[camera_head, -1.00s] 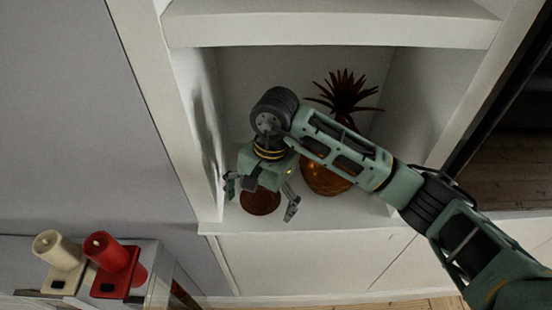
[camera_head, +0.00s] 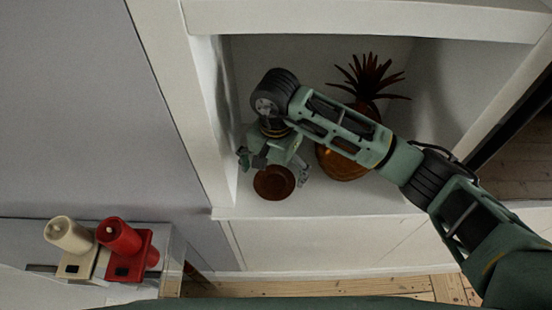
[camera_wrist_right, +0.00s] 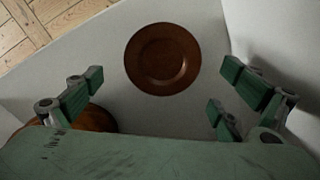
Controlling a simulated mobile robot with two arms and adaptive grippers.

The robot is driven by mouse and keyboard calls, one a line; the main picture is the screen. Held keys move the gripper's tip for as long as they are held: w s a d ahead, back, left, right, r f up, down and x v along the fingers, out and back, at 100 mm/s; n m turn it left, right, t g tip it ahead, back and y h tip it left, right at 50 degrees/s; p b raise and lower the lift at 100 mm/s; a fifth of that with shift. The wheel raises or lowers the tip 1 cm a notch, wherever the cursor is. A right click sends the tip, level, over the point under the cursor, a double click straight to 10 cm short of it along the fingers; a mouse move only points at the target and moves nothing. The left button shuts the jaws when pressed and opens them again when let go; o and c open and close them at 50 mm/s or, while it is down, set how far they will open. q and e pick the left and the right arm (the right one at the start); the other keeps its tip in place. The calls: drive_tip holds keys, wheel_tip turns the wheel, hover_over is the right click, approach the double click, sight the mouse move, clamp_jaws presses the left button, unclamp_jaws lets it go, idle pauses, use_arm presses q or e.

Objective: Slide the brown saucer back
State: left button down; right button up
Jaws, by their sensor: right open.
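The brown saucer (camera_head: 274,183) lies flat on the white shelf, near its front edge and left wall. In the right wrist view the saucer (camera_wrist_right: 162,59) shows whole, just beyond the fingertips and between their lines. My right gripper (camera_head: 273,168) is open and empty, behind the saucer and above the shelf in the head view. Its spread fingers (camera_wrist_right: 163,92) also show in the right wrist view. I cannot tell whether any finger touches the saucer. My left gripper is not in view.
An amber pineapple-shaped ornament (camera_head: 342,163) stands on the shelf to the right of the gripper, partly behind my right arm. The shelf's left wall (camera_head: 216,120) is close to the gripper.

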sight(276, 185)
wheel_tip(276, 185, down, 3)
drive_tip(key=shift+s+d+f+p, duration=0.1)
drive_tip(key=shift+s+p, duration=0.05)
drive_tip(key=shift+p, duration=0.25)
drive_tip(key=shift+f, duration=0.45)
drive_tip(key=c, duration=1.1)
